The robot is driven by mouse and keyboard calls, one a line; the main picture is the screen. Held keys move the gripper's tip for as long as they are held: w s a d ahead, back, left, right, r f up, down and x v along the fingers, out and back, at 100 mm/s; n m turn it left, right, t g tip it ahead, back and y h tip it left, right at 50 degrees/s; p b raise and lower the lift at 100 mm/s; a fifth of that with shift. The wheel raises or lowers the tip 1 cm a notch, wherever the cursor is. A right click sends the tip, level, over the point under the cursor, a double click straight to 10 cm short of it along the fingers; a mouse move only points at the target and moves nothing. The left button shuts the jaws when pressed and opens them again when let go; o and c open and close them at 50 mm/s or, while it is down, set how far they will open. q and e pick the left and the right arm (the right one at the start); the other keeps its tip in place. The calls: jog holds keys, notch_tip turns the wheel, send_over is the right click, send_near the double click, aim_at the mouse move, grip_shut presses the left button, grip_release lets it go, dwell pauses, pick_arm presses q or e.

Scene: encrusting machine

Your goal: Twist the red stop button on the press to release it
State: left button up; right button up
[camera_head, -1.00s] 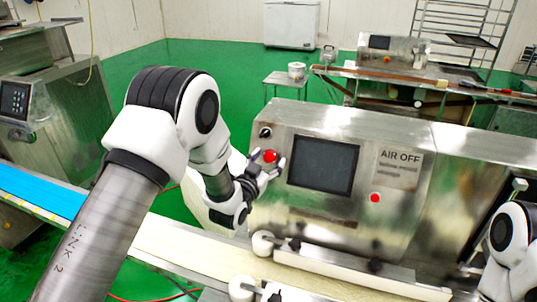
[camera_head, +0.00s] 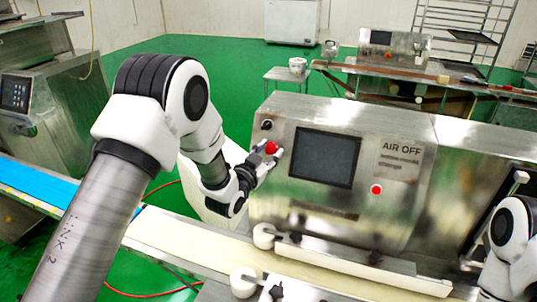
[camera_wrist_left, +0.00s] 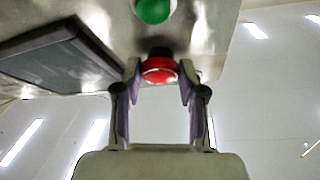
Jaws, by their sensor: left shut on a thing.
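The red stop button (camera_head: 271,147) is on the upper left of the press's steel front, left of the dark screen (camera_head: 324,157). My left gripper (camera_head: 266,153) is at this button. In the left wrist view, the red button (camera_wrist_left: 160,70) is between the two fingertips of the left gripper (camera_wrist_left: 160,78), which are shut on its sides. The gripper covers part of the panel below the button in the head view. My right arm shows at the right edge, but its gripper is out of view.
A black knob (camera_head: 267,125) is just above the red button. A second red button (camera_head: 376,189) is right of the screen. A green button (camera_wrist_left: 153,10) shows near the gripper in the wrist view. A pale conveyor belt (camera_head: 190,243) runs in front of the press.

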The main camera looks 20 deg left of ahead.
pick_arm(q)
jog(key=m+h+b, duration=0.1)
jog(key=m, duration=0.1)
jog(key=m+b, duration=0.1)
jog(key=shift+a+m+g+h, duration=0.2)
jog(key=shift+m+g+h, duration=0.2)
jog(key=shift+w+r+m+g+h+b, duration=0.1)
jog(key=shift+m+g+h+b, duration=0.2)
jog(key=shift+m, duration=0.75)
jog(key=shift+r+m+g+h+b, duration=0.15)
jog(key=shift+m+g+h, duration=0.25)
jog(key=shift+m, duration=0.65)
